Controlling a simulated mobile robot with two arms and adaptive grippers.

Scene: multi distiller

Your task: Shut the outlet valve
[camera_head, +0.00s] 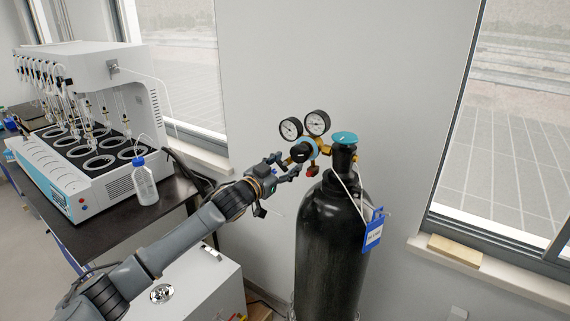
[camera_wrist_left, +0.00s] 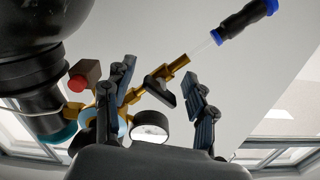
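A black gas cylinder (camera_head: 328,245) stands by the wall with a brass and blue regulator (camera_head: 306,148) on its top. In the left wrist view a brass outlet fitting (camera_wrist_left: 176,68) carries a small dark lever, the outlet valve handle (camera_wrist_left: 159,92). My left gripper (camera_head: 287,166) is at the left side of the regulator. In the left wrist view its two fingers (camera_wrist_left: 160,78) are spread, with the valve handle in the gap between them. I see no clear contact. The valve is mostly hidden by the gripper in the head view. My right gripper is not in view.
Two gauges (camera_head: 304,125) sit above the regulator, and a teal handwheel (camera_head: 344,137) tops the cylinder. A blue tag (camera_head: 374,231) hangs on it. A distiller (camera_head: 90,120) and wash bottle (camera_head: 145,181) stand on the dark bench at left. A white cabinet (camera_head: 205,285) is below my arm.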

